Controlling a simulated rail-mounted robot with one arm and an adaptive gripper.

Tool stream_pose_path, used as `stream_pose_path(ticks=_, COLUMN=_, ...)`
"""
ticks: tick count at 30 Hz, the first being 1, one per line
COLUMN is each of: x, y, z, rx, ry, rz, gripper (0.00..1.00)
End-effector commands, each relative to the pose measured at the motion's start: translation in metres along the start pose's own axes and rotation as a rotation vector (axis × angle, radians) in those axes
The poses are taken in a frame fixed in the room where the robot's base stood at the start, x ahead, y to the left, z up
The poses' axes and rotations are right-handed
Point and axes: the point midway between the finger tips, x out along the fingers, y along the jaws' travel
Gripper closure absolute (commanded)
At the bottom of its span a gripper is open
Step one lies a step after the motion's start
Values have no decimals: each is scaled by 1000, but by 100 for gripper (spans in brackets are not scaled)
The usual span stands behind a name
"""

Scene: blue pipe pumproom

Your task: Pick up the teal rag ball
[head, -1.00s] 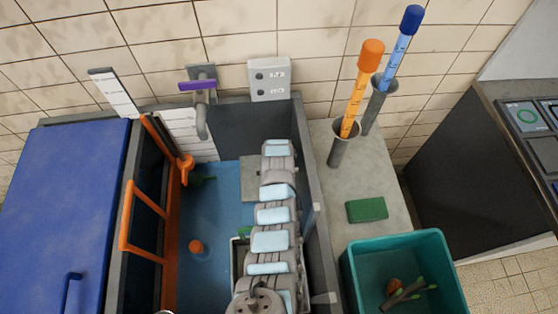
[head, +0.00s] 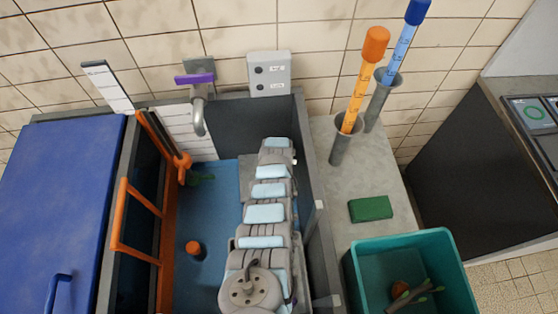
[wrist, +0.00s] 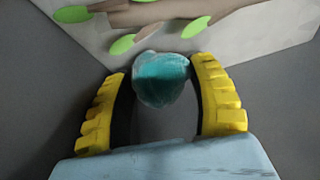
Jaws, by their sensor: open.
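The teal rag ball (wrist: 162,78) shows in the wrist view as a rounded, crumpled lump, lit teal in front and greyer at its edges. My gripper (wrist: 158,67) has two yellow ridged fingers, spread open, one on each side of the ball. Narrow dark gaps seem to lie between ball and fingers; I cannot tell whether either finger touches it. In the head view my arm reaches into the blue-floored basin (head: 211,222); ball and gripper are hidden there.
In the wrist view a brown twig (wrist: 150,12) with green leaves lies on a pale surface just beyond the ball, between grey walls. In the head view an orange float (head: 193,248) is left of my arm. A teal bin (head: 415,243) and green sponge (head: 370,208) are right.

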Motion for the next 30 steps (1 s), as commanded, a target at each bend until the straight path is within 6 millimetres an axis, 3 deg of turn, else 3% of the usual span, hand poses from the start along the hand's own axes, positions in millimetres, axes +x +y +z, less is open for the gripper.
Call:
stream_pose_path(ticks=12, x=3, y=0, z=-1, rx=-1, ry=3, rz=0, gripper=43)
stream_pose_path(ticks=17, x=3, y=0, z=-1, rx=-1, ry=3, rz=0, gripper=87)
stream_pose_path(ticks=30, x=-1, y=-1, z=-2, rx=-1, ry=2, rz=0, gripper=88)
